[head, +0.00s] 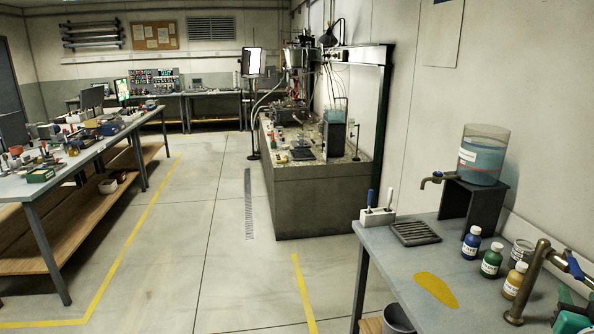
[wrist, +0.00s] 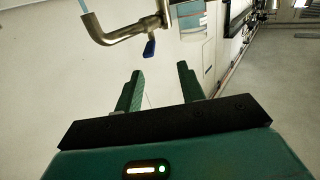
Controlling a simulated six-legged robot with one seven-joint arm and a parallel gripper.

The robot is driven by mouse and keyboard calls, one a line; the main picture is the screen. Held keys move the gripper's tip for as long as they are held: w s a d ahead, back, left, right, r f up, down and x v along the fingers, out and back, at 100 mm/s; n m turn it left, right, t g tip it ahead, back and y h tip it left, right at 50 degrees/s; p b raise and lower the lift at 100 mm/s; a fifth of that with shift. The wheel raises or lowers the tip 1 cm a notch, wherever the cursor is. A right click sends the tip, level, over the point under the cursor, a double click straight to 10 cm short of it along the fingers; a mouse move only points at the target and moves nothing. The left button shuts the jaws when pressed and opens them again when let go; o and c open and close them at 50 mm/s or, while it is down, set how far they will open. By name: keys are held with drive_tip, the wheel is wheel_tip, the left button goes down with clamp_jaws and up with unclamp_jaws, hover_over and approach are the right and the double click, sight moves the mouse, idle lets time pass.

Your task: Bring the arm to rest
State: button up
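My gripper (wrist: 156,84) shows in the wrist view as two dark green fingers standing well apart, with nothing between them. A brass tap (wrist: 132,30) with a blue lever shows beyond the fingers, apart from them. In the head view the brass tap (head: 527,277) stands at the right end of the near bench. A teal part at the lower right corner of the head view looks like my gripper, but it is cut off by the frame.
The near bench (head: 405,262) carries several labelled bottles (head: 491,261), a black ribbed tray (head: 415,233), a yellow patch (head: 436,289) and a white holder (head: 377,216). A clear water tank (head: 482,155) stands on a dark stand. The floor (head: 190,262) between the benches is free.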

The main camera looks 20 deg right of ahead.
drive_tip(key=w+a+n+y, duration=0.1)
drive_tip(key=w+a+y, duration=0.2)
drive_tip(key=w+a, duration=0.7)
drive_tip(key=w+a+n+g+y, duration=0.1)
drive_tip(key=w+a+y, duration=0.1)
drive_tip(key=w+a, duration=0.35)
drive_tip(key=w+a+n+g+y, duration=0.1)
drive_tip(key=w+a+n+y, duration=0.1)
drive_tip(key=a, duration=0.6)
drive_tip(key=s+a+f+n+g+y, duration=0.1)
drive_tip(key=s+a+n+g+y, duration=0.1)
drive_tip(key=a, duration=1)
drive_tip(key=s+a+f+n+g+y, duration=0.1)
drive_tip(key=s+a, duration=0.5)
drive_tip(key=a, duration=0.7)
drive_tip(key=f+n+y, duration=0.1)
drive_tip(key=n+y, duration=0.1)
drive_tip(key=y, duration=0.1)
drive_tip(key=shift+n+g, duration=0.4)
drive_tip(key=shift+d, duration=0.15)
